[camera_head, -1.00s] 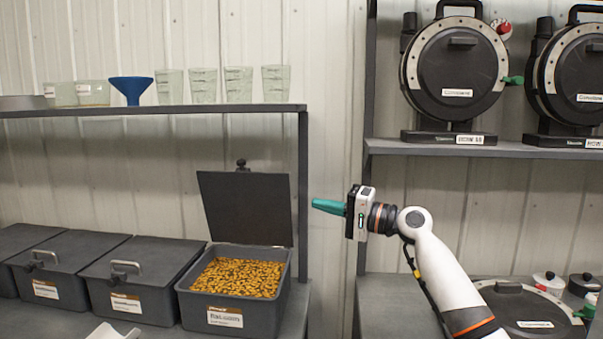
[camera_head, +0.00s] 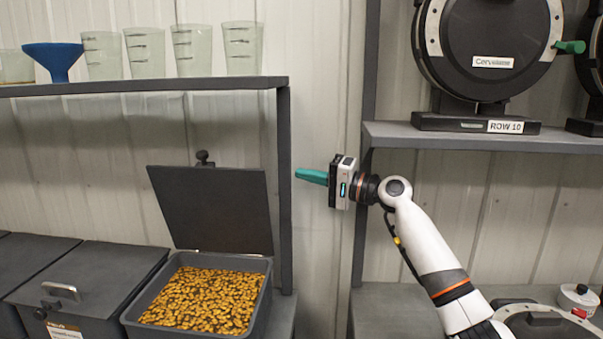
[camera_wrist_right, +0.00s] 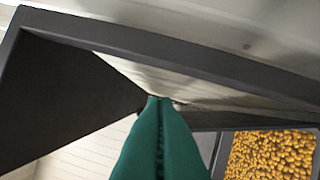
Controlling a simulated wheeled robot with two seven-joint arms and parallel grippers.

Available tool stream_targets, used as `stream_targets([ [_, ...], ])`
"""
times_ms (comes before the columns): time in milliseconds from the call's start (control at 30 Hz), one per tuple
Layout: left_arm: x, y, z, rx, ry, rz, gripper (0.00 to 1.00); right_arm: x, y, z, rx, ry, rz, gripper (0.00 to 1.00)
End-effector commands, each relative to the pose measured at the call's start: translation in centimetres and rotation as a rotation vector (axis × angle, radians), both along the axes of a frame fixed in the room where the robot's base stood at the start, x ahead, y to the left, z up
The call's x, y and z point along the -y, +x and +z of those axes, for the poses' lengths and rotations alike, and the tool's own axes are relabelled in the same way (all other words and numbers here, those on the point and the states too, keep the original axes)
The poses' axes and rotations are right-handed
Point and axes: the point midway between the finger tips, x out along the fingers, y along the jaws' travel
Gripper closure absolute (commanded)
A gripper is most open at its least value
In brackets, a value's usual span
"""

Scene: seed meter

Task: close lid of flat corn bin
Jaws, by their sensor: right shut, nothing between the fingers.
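The flat corn bin (camera_head: 262,318) is a dark grey box full of yellow corn (camera_head: 203,298). Its dark lid (camera_head: 212,212) stands open, raised at the back of the bin and leaning a little backward. My right gripper (camera_head: 303,175) has green fingers, shut and empty. It is to the right of the raised lid, beyond the shelf post, and does not touch the lid. My left gripper is not in view.
A dark shelf post (camera_head: 285,190) stands between the lid and my right gripper. A shelf (camera_head: 140,85) with cups and a blue funnel (camera_head: 53,60) runs above the bin. Closed bins (camera_head: 95,285) stand at left. A seed meter (camera_head: 490,50) sits on the right shelf.

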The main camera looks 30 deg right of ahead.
Motion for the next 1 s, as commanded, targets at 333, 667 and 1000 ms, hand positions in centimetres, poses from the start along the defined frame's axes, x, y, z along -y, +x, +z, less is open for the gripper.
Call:
stream_targets([
  [333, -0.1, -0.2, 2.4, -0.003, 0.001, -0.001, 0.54, -4.1, 5.3, 0.9, 0.0, 0.003, 0.002, 1.0],
  [667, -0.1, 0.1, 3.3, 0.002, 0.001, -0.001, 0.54, -6.2, 4.3, 0.1, -0.002, -0.003, 0.001, 1.0],
  [1000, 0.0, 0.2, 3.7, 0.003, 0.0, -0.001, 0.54, -7.0, 3.1, -0.4, -0.002, 0.001, 0.001, 1.0],
])
